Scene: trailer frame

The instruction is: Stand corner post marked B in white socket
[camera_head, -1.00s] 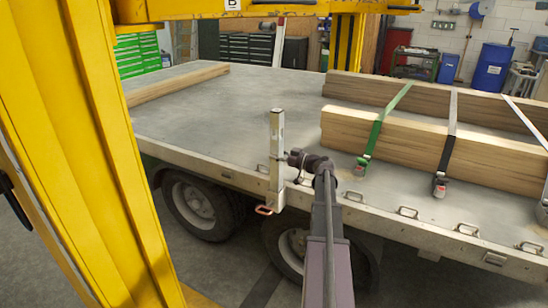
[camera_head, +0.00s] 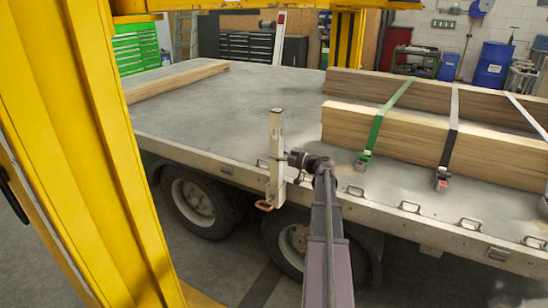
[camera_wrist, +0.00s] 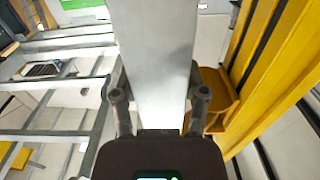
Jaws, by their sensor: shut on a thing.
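A pale grey corner post (camera_head: 276,134) stands upright at the near side edge of the trailer bed (camera_head: 230,110). My gripper (camera_head: 284,158) is at its side, at about mid-height. In the wrist view the post (camera_wrist: 157,50) runs between the two fingers of my gripper (camera_wrist: 160,98), which are shut on it. An orange handle (camera_head: 265,206) shows at the post's lower end, below the bed's edge. I cannot make out a letter on the post or a white socket. I cannot tell if the post's foot is seated in anything.
Timber stacks (camera_head: 400,138) lie on the bed at right under green, black and white straps. A plank (camera_head: 178,80) lies at the left. A yellow upright (camera_head: 95,150) stands close at left. Another pale post (camera_head: 279,40) stands at the far edge. The middle of the bed is clear.

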